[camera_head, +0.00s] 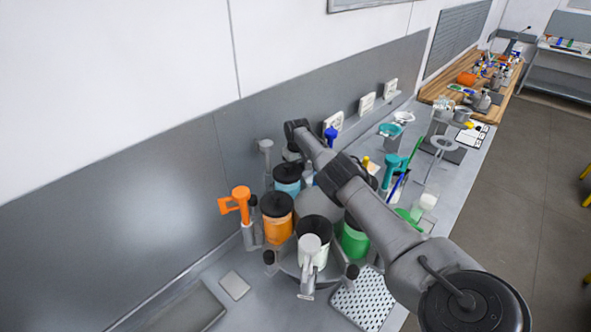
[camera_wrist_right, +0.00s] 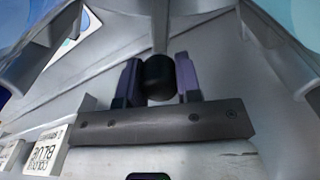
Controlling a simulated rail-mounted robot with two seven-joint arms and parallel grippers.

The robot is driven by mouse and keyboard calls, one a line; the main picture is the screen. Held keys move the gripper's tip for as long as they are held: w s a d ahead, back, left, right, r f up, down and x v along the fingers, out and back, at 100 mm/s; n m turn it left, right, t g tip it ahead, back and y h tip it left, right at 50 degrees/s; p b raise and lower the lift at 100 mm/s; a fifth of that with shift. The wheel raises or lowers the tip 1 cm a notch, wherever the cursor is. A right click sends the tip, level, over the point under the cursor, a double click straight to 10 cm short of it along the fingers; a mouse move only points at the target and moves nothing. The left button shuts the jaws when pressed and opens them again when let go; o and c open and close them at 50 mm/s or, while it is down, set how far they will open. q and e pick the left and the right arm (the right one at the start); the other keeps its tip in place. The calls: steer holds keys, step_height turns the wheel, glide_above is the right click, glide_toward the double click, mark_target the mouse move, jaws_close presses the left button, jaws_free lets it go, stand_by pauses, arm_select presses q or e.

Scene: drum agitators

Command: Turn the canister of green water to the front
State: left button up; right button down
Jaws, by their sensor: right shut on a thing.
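The canister of green water (camera_head: 355,241) stands on the right side of a round grey rotating stand (camera_head: 291,264), partly hidden behind my right arm. A pale, clear-looking canister (camera_head: 313,253) with a black lid is at the front of the stand. An orange canister (camera_head: 277,226) is at the left and a blue canister (camera_head: 287,181) at the back. My right gripper reaches the back of the stand, mostly hidden in the head view. In the right wrist view, its fingers (camera_wrist_right: 158,82) are shut on a black knob (camera_wrist_right: 160,74). My left gripper is not in view.
Black knobs (camera_head: 269,257) stick out around the stand. An orange tool (camera_head: 241,196) stands in a holder at the left. A perforated white tray (camera_head: 363,300) lies front right. Labware, including a teal tool (camera_head: 393,169), crowds the bench behind. A wall panel borders the left.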

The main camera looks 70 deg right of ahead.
steer(key=shift+r, duration=0.1)
steer(key=c, duration=1.1)
jaws_free()
steer(key=o, duration=0.3)
steer(key=shift+r+p, duration=0.35)
steer(key=shift+r, duration=0.1)
step_height(320, 180, up, 4)
steer(key=shift+r+p, duration=0.15)
steer(key=shift+p, duration=0.75)
step_height(320, 180, up, 9)
steer(key=shift+f+b, duration=0.2)
steer(key=shift+b, duration=0.2)
